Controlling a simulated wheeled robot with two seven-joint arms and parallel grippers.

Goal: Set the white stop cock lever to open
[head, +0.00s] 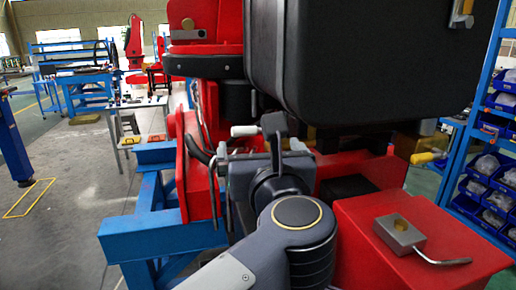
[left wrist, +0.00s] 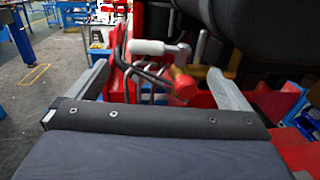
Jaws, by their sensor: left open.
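The white stop cock lever (head: 245,130) shows just beyond my left gripper (head: 258,146) in the head view, lying sideways on a red machine part. In the left wrist view the white lever (left wrist: 151,47) lies roughly level, ahead of and between the two spread fingers of my left gripper (left wrist: 157,70). Its right end meets a metal fitting above a brass-coloured and red valve body (left wrist: 182,85). The fingers are open, with nothing held between them, and appear apart from the lever. My wrist and gripper hide the valve below the lever in the head view. My right gripper is not in view.
A large black box (head: 360,60) hangs close above and right of the lever. Dark hoses (left wrist: 140,72) run beneath it. A yellow-handled lever (head: 428,158) and a metal block (head: 400,232) with a bent rod are at right. A blue frame (head: 150,225) stands left; open floor lies beyond.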

